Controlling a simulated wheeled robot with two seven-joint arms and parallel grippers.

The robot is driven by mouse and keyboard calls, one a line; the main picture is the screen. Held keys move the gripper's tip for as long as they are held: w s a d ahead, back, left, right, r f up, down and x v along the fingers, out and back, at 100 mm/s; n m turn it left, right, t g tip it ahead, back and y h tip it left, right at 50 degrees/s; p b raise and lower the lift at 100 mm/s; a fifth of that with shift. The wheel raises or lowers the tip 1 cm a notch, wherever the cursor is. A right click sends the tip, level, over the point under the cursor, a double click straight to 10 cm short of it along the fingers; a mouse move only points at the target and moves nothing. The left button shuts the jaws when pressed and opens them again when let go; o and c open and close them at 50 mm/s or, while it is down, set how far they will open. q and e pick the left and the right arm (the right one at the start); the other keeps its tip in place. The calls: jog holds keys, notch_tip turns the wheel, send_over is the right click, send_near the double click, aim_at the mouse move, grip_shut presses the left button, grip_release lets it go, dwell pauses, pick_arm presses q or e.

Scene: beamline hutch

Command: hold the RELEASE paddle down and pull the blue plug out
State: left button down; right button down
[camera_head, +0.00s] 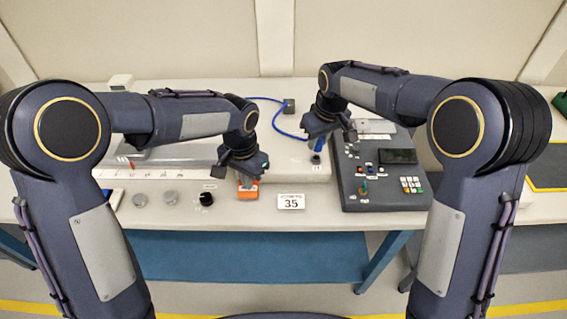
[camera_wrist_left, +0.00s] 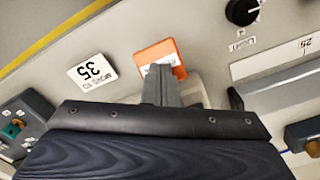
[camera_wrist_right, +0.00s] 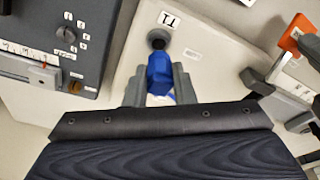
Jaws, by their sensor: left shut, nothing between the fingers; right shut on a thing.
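The orange paddle (camera_head: 248,193) is at the front edge of the bench, left of the 35 sign. It also shows in the left wrist view (camera_wrist_left: 153,51) and at the right of the right wrist view (camera_wrist_right: 293,30). My left gripper (camera_wrist_left: 160,72) is shut and empty, its fingertips over the paddle's label; they appear to touch it. My right gripper (camera_wrist_right: 158,75) is shut on the blue plug (camera_wrist_right: 159,80), with a finger on each side. The plug's dark round socket (camera_wrist_right: 158,40) shows beside it on the pale block; I cannot tell whether the plug is still seated.
A blue cable (camera_head: 263,99) runs from a small grey box (camera_head: 289,106) at the back to the plug. A dark control panel (camera_head: 380,180) stands right of the right gripper. The 35 sign (camera_head: 291,201), a black knob (camera_head: 206,198) and grey discs (camera_head: 170,197) sit along the front.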

jog(key=shift+r, duration=1.35)
pick_arm(q)
notch_tip(320, 180, up, 7)
dwell(0.5)
notch_tip(320, 180, up, 12)
dwell(0.6)
